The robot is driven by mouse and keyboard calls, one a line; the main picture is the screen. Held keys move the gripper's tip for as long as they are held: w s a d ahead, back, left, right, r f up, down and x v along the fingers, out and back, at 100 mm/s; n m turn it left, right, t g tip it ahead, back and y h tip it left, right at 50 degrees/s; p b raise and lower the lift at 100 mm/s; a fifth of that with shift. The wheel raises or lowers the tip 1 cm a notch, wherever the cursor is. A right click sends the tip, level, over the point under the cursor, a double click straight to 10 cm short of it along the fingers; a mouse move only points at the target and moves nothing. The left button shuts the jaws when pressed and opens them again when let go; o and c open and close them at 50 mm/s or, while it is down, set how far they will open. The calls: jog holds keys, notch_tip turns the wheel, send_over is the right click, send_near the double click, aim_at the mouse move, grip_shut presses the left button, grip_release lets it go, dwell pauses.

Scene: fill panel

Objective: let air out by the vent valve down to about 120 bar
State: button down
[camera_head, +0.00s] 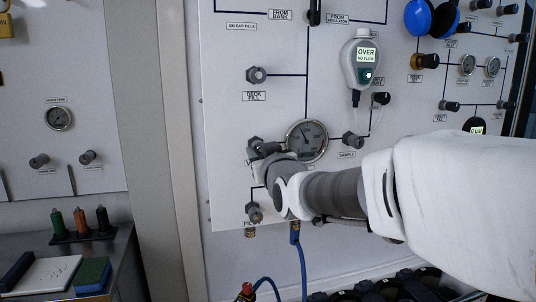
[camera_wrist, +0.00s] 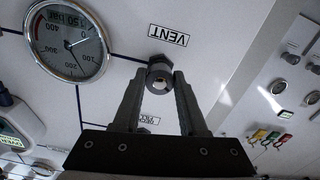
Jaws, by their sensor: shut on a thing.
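The vent valve knob (camera_wrist: 160,72) is a small grey knob on the white panel, beside the upside-down VENT label (camera_wrist: 168,36) in the wrist view. My gripper (camera_wrist: 160,84) has its two dark fingers shut on the knob, one on each side. In the head view my gripper (camera_head: 263,152) reaches the panel left of the gauge and hides most of the knob. The round pressure gauge (camera_head: 306,140) has its needle pointing up and a little left. The gauge also shows in the wrist view (camera_wrist: 68,42), with a digital readout that looks like 150 bar.
The deck fill valve (camera_head: 256,75) is above, the sample valve (camera_head: 352,140) right of the gauge, and another valve (camera_head: 254,212) below my gripper. A handheld meter (camera_head: 361,62) reading OVER, NO FLOW hangs at upper right. A blue hose (camera_head: 301,265) hangs below my arm.

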jog(key=shift+c, duration=2.4)
grip_release()
jog(key=v, duration=1.7)
jog(key=shift+s+p, duration=0.2)
jog(key=shift+p, duration=0.25)
jog(key=shift+r, duration=0.1)
